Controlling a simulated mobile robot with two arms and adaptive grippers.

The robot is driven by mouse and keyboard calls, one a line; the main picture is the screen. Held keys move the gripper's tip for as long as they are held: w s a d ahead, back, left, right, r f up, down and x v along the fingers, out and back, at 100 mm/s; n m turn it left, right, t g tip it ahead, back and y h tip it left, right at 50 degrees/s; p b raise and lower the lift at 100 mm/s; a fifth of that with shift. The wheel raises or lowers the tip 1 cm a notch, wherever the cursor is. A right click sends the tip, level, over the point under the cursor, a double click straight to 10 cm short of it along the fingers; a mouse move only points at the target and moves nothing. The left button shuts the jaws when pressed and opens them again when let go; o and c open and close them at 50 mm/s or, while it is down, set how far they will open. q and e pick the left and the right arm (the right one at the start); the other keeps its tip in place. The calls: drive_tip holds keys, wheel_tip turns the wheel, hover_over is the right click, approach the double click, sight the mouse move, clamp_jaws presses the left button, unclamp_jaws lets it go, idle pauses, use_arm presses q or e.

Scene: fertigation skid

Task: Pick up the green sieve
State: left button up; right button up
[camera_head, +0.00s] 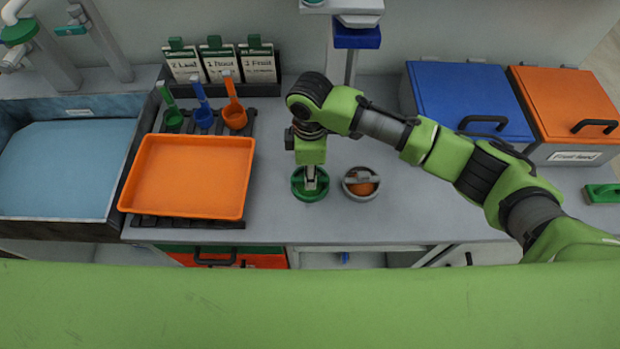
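The green sieve (299,190) appears as a round green ring on the grey worktop, near the front edge at the middle of the view. My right gripper (311,183) points straight down over its middle, with the fingertips at or inside the ring. The gripper hides the sieve's centre and back. I cannot tell whether the fingers are closed on any part of it. The sieve appears to rest on the worktop. My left gripper is not in view.
A grey round vessel (361,196) with orange contents stands close right of the sieve. An orange tray (190,176) lies left, with green, blue and orange scoops (234,115) behind. Blue (465,98) and orange-lidded (562,100) bins stand right. A blue basin (58,170) is far left.

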drive_tip(key=shift+f, duration=0.75)
clamp_jaws()
drive_tip(key=shift+r, duration=0.15)
